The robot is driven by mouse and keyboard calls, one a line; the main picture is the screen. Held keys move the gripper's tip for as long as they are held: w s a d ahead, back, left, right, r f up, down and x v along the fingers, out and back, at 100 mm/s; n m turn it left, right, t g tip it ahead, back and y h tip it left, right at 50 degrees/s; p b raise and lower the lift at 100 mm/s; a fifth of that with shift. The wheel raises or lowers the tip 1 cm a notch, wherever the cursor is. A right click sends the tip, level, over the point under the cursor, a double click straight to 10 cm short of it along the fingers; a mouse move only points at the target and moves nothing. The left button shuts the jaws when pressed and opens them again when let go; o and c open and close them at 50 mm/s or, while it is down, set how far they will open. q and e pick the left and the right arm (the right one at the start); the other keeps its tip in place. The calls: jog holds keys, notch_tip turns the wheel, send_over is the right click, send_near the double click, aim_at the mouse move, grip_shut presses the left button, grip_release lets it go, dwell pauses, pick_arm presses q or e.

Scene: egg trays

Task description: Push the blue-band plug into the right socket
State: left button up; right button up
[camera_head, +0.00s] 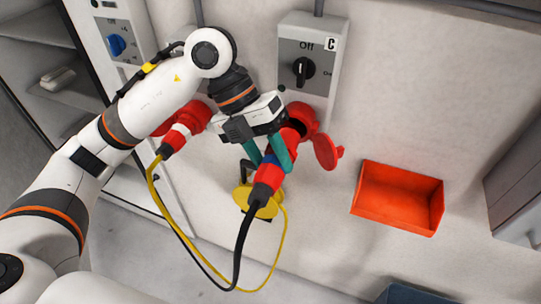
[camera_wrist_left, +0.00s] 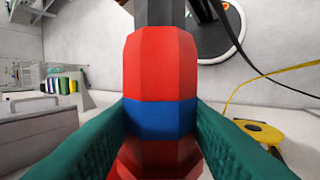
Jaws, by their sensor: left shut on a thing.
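The blue-band plug (camera_head: 266,179) is red with a dark blue band and a black cable at its lower end. My left gripper (camera_head: 275,157) has its green fingers closed around it. In the left wrist view, the fingers press both sides of the blue band (camera_wrist_left: 160,118). The plug is tilted, its front end up and right towards the right socket (camera_head: 304,114). This red socket's lid (camera_head: 327,151) hangs open to the right. The gripper partly hides the plug's front end, so I cannot tell if it has entered the socket. My right gripper is out of view.
A white-band red plug (camera_head: 176,138) is at the left red socket (camera_head: 195,117), with a yellow cable hanging below. An orange bin (camera_head: 398,197) is at right. A yellow object (camera_head: 246,194) is below the plug.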

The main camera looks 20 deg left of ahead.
aim_at(282, 132)
pick_arm(q)
jog(key=shift+w, duration=0.25)
jog(key=shift+w, duration=1.2)
dwell(0.6)
jog(key=shift+w, duration=0.8)
dwell(1.4)
jog(key=shift+w+r, duration=0.1)
jog(key=shift+w, duration=0.9)
dwell(0.7)
jog(key=o, duration=0.4)
jog(key=o, duration=0.8)
jog(key=shift+d, duration=0.1)
